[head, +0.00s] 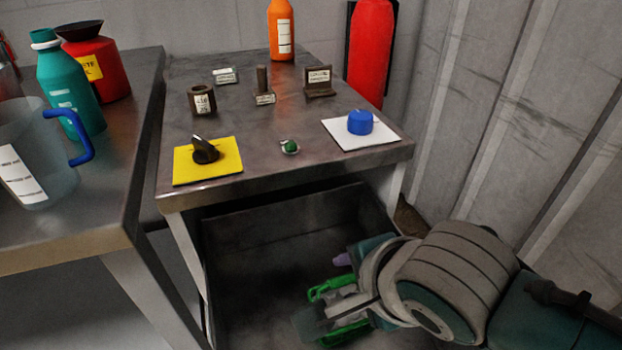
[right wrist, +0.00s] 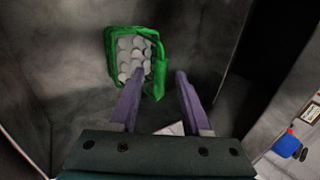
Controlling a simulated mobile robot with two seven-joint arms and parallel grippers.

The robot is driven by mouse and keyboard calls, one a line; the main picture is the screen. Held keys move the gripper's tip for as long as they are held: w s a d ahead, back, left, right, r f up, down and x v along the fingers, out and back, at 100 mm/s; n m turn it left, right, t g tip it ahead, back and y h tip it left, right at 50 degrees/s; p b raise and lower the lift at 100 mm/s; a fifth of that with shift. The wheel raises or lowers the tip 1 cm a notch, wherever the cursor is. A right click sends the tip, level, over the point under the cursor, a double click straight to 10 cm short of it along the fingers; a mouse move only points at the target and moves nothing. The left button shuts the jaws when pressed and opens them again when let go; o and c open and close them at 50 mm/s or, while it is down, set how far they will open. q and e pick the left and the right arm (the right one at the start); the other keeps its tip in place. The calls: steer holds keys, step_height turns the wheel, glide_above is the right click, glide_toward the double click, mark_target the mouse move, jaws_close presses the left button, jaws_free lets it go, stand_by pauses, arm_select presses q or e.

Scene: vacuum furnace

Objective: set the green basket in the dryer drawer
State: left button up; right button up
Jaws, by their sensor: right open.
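The green basket (head: 345,333) is down inside the dark open drawer (head: 245,255) under the middle table, partly hidden by my right gripper in the head view. In the right wrist view the basket (right wrist: 159,62) holds several pale round pieces and sits against the drawer's dark inside. My right gripper (right wrist: 160,77) is open, its two purple fingers pointing towards the basket. The left fingertip overlaps the basket's near edge in the picture; I cannot tell if it touches. My left gripper is out of view.
Above the drawer, the tabletop (head: 320,118) holds a blue knob (head: 360,122), a dark knob (head: 204,150) on a yellow plate and a green button (head: 290,147). A red cylinder (head: 371,55) stands behind. A left table carries a jug (head: 25,150) and bottles. Ribbed wall panels (head: 500,110) bound the right.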

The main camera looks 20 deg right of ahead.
steer(key=s+d+r+n+g+p, duration=0.1)
steer(key=s+r+n, duration=0.3)
steer(key=s+n, duration=0.1)
steer(key=s+d+r+n+g+p, duration=0.1)
steer(key=s+d+r+n, duration=0.1)
steer(key=s+r+n, duration=0.2)
steer(key=s+d+r+n+g+p, duration=0.1)
steer(key=s+r+n+p, duration=0.1)
steer(key=s+r+n, duration=0.3)
steer(key=shift+s+d+n, duration=0.15)
steer(key=shift+s+n, duration=0.45)
steer(key=shift+n, duration=0.25)
steer(key=shift+s+d+n, duration=0.15)
steer(key=shift+s+n, duration=0.4)
steer(key=shift+n, duration=0.3)
steer(key=shift+s+d+r+n, duration=0.2)
steer(key=shift+s+n, duration=0.3)
steer(key=shift+n, duration=0.6)
